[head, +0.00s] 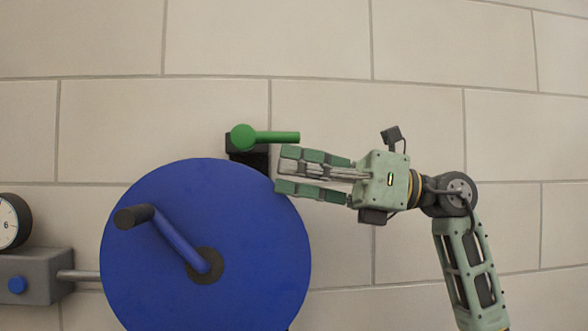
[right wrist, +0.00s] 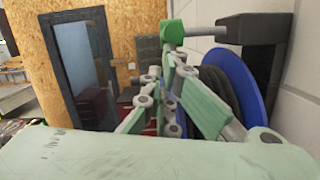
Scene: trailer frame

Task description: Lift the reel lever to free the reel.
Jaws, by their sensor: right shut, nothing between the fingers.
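The green reel lever (head: 275,137) points level to the right from its round hub, above the reel's upper right edge. In the right wrist view the lever (right wrist: 173,33) shows nearly end-on as a green block on a grey rod. The large blue reel (head: 150,265) fills the lower left of the head view; its rim (right wrist: 234,57) shows in the wrist view. My right gripper (head: 281,170) is shut and empty, its fingers pointing left just below the lever in the picture, by the reel's edge. Contact with either cannot be told. My left gripper is not in view.
A black bracket (head: 249,158) carries the lever on the tiled wall (head: 420,60). A crank handle (head: 180,240) sticks out from the reel's face. A grey box (head: 35,270) with a gauge (head: 10,222) sits at left. The wall right of the lever is bare.

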